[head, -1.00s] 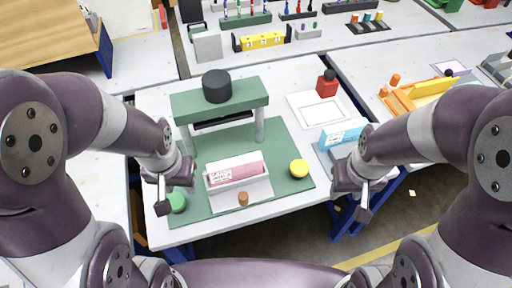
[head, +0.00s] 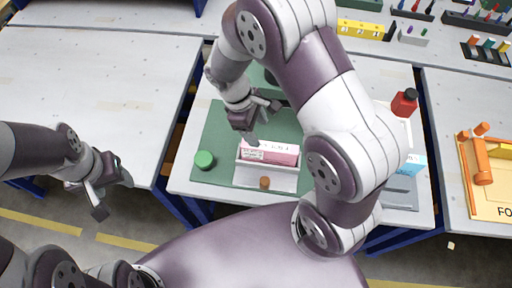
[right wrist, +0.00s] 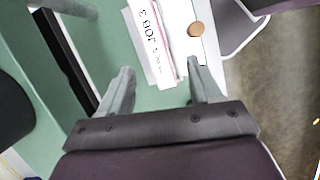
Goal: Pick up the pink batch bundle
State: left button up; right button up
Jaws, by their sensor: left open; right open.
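The pink batch bundle (head: 270,152) has a white printed label and lies in a white holder (head: 268,179) on the green mat. It also shows in the right wrist view (right wrist: 153,40), with "JOB 3" on its white face. My right gripper (head: 262,122) is open and empty, above and just behind the bundle. My left gripper (head: 112,195) is open and empty, left of the table, away from the bundle.
A green round button (head: 204,160) and an orange-brown peg (head: 265,183) are near the holder. My right arm hides most of the green plotter frame. A red bottle (head: 404,102) and a blue-and-white box (head: 415,165) stand to the right. The left table (head: 90,90) is bare.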

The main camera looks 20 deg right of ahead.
aim_at(267, 145)
jog(key=shift+w+a+f+n+h, duration=0.1)
jog(key=shift+a+f+n+h, duration=0.1)
jog(key=shift+f+n, duration=0.4)
jog(key=shift+w+a+f+n+h, duration=0.1)
jog(key=shift+f+n+h, duration=0.1)
jog(key=shift+f+n, duration=0.35)
jog(key=shift+m, duration=0.25)
jog(key=p+x, duration=0.1)
jog(key=x, duration=0.4)
jog(key=p+x, duration=0.1)
jog(key=x, duration=0.4)
jog(key=shift+w+d+f, duration=0.15)
jog(key=shift+d+f, duration=0.15)
jog(key=shift+d, duration=0.05)
jog(key=shift+d+f, duration=0.2)
jog(key=shift+f, duration=0.15)
jog(key=shift+a, duration=0.1)
jog(key=c, duration=0.9)
pick_arm(q)
jog(key=shift+s+a+r, duration=0.1)
jog(key=shift+s+r, duration=0.05)
jog(key=shift+r, duration=0.5)
jog(key=shift+s+a+r, duration=0.1)
jog(key=shift+s+r, duration=0.05)
jog(key=shift+r, duration=0.45)
pick_arm(e)
grip_shut()
jog(key=shift+r, duration=0.15)
